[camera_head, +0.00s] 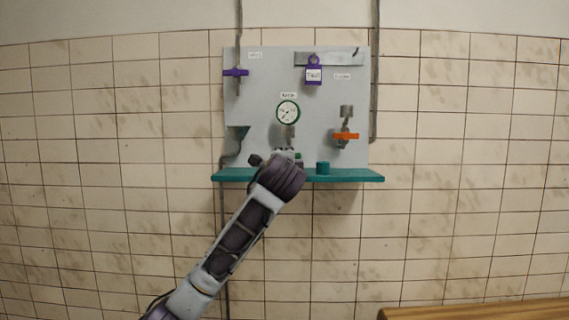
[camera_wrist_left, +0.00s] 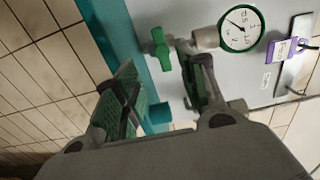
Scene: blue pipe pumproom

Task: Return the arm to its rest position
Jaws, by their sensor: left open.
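My left arm (camera_head: 240,235) reaches up from the lower left to the teal shelf (camera_head: 350,178) on the grey panel. My left gripper (camera_wrist_left: 163,75) is open, with its two green-padded fingers apart and nothing seen held between them. In the head view the wrist mostly hides the gripper. A green valve handle (camera_wrist_left: 160,48) on a pipe below the round gauge (camera_wrist_left: 242,28) shows just beyond the fingers; I cannot tell the exact gap. The gauge also shows in the head view (camera_head: 288,112). My right gripper is not in view.
A teal cup (camera_head: 323,168) stands on the shelf right of the wrist. A wooden surface (camera_head: 470,310) lies lower right.

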